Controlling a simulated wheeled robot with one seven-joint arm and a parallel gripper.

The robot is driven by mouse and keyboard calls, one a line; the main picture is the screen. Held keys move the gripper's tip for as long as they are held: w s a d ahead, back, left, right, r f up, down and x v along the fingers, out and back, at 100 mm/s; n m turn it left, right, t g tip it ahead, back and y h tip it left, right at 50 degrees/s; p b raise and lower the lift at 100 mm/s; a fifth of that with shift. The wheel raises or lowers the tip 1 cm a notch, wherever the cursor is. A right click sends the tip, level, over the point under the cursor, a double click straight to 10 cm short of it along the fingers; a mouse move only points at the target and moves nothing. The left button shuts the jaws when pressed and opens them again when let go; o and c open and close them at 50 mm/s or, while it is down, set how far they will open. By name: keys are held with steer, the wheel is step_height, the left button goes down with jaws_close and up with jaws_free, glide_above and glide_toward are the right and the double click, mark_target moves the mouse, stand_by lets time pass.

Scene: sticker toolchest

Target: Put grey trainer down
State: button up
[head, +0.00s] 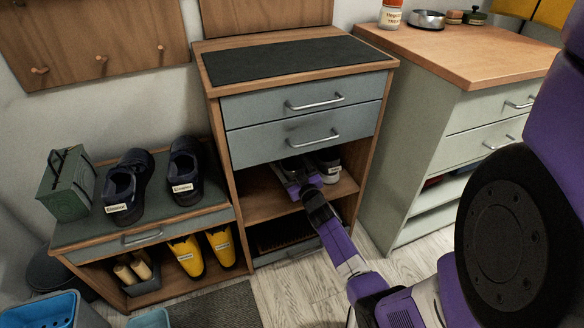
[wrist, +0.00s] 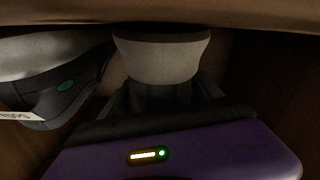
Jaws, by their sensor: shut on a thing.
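The grey trainer (wrist: 160,58) is in my gripper (wrist: 165,98), seen close up in the wrist view. Its pale grey end faces the camera, and its lower part is dark between the fingers. In the head view my gripper (head: 301,183) reaches into the open compartment below the drawers of the middle cabinet, just above the wooden shelf board (head: 262,206). My gripper covers most of the trainer there. I cannot tell whether its sole touches the board.
The drawers (head: 300,115) close above the compartment, and side walls bound it. A lower compartment (head: 285,240) holds a dark rack or mat. Dark shoes (head: 126,185) and a green box (head: 68,185) stand on the low bench at left, with yellow shoes (head: 187,255) below.

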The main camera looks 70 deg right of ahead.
steer(key=o, duration=1.7)
steer(key=shift+s+a+r+p, duration=0.1)
steer(key=shift+s+a+p, duration=0.05)
steer(key=shift+p, duration=0.2)
steer(key=p+v, duration=0.6)
steer(key=v, duration=0.5)
steer(key=shift+s+a, duration=0.1)
steer(key=shift+a, duration=0.05)
steer(key=w+a+r+n+t+y, duration=0.1)
steer(key=a+r+y, duration=0.1)
steer(key=a, duration=1.1)
steer(key=w+a+r+t+y, duration=0.1)
steer(key=a+t+y, duration=0.1)
steer(key=a, duration=1.1)
steer(key=s+a+r+n+y, duration=0.2)
steer(key=s+a+r+y, duration=0.1)
steer(key=s+a+r, duration=0.2)
steer(key=s+a+r+n+y, duration=0.2)
steer(key=s+a+r+y, duration=0.1)
steer(key=s+a+r, duration=0.2)
steer(key=s+a+r+n+y, duration=0.1)
steer(key=s+a+r+y, duration=0.2)
steer(key=s+a+r, duration=0.2)
steer(key=shift+a+r+n+y, duration=0.2)
steer(key=shift+a+r, duration=0.45)
steer(key=shift+r, duration=0.3)
steer(key=shift+a+r+n+y, duration=0.1)
steer(key=shift+a+r+n, duration=0.1)
steer(key=shift+a+r, duration=0.6)
